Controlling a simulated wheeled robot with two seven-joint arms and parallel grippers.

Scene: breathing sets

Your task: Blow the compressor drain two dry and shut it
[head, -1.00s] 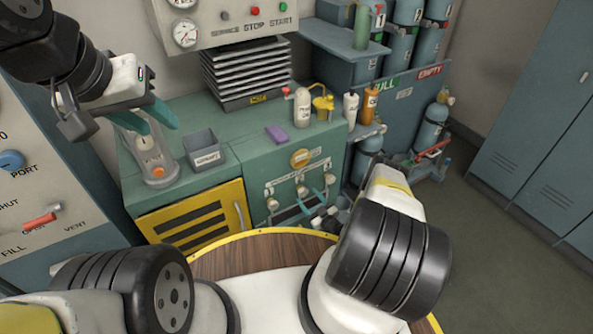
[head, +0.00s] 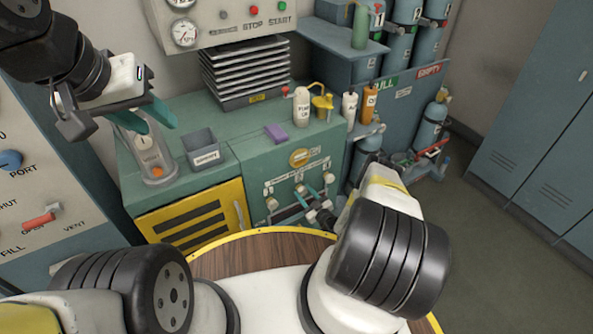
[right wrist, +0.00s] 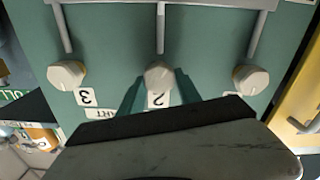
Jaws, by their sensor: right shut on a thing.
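The compressor drain panel (head: 262,176) is the teal front at middle, with three pale knobs below pipes. The knob of drain two (right wrist: 159,75) is the middle one in the right wrist view, beside a label "2" (right wrist: 157,99). My right gripper (right wrist: 158,88) has its teal fingers on either side of this knob and is shut on it. In the head view the right gripper (head: 307,197) is at the middle knob, partly hidden by my arm. My left gripper (head: 147,115) hangs open and empty at upper left, above the bench. Whether water flows cannot be seen.
The knob of drain three (right wrist: 67,75) and the other outer knob (right wrist: 250,79) flank it closely. On the bench stand a grey bin (head: 202,149), a purple block (head: 276,134) and a white bottle (head: 301,106).

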